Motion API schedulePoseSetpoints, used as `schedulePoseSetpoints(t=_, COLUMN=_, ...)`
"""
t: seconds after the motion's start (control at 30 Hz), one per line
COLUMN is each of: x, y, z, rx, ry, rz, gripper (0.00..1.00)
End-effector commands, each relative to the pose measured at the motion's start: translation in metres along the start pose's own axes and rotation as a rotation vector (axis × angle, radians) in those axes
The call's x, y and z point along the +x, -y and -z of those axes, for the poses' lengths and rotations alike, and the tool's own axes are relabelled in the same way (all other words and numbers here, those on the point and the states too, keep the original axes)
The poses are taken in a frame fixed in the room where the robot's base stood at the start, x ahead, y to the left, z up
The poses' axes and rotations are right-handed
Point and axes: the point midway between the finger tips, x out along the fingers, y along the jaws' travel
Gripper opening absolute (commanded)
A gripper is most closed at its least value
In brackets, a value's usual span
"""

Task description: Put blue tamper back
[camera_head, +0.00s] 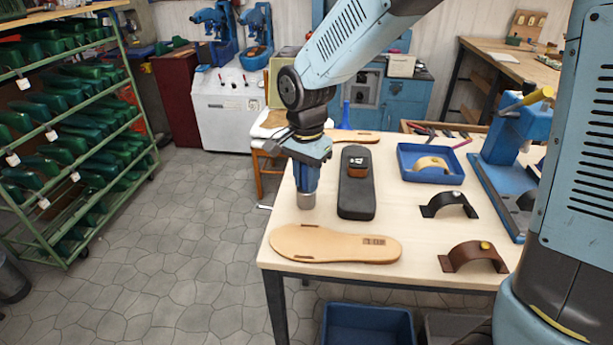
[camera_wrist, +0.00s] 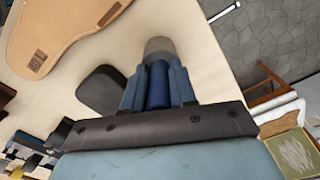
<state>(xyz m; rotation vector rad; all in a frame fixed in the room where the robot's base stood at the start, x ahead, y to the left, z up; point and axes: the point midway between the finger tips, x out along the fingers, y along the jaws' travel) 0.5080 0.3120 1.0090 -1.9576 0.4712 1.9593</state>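The blue tamper (camera_wrist: 157,87) has a blue handle and a grey metal foot; the foot also shows in the head view (camera_head: 306,201). My gripper (camera_head: 307,174) points down at the left side of the workbench (camera_head: 330,231) and is shut on the handle. In the wrist view, the fingers of my gripper (camera_wrist: 158,92) flank the handle on both sides. The tamper is upright, its foot on or just above the bench top; I cannot tell which. A long dark grey pad (camera_head: 356,203) lies just right of it, with a small brown-and-black object (camera_head: 357,166) on it.
A tan sole (camera_head: 325,244) lies in front of the tamper, another (camera_head: 352,136) behind. To the right are a blue tray (camera_head: 431,177) with a beige strap piece, a black strap (camera_head: 449,203), a brown strap (camera_head: 473,256) and a blue press (camera_head: 513,135). A green shoe rack (camera_head: 75,140) stands left.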

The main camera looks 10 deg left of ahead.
Motion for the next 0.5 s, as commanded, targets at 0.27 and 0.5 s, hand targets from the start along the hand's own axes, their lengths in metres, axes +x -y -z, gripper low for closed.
schedulePoseSetpoints(t=0.27, x=-0.0003, y=0.0000, z=0.0000, rx=0.000, ry=0.000, rz=0.000, gripper=0.49)
schedulePoseSetpoints(t=0.5, x=-0.0022, y=0.0000, z=0.0000, rx=0.000, ry=0.000, rz=0.000, gripper=0.49)
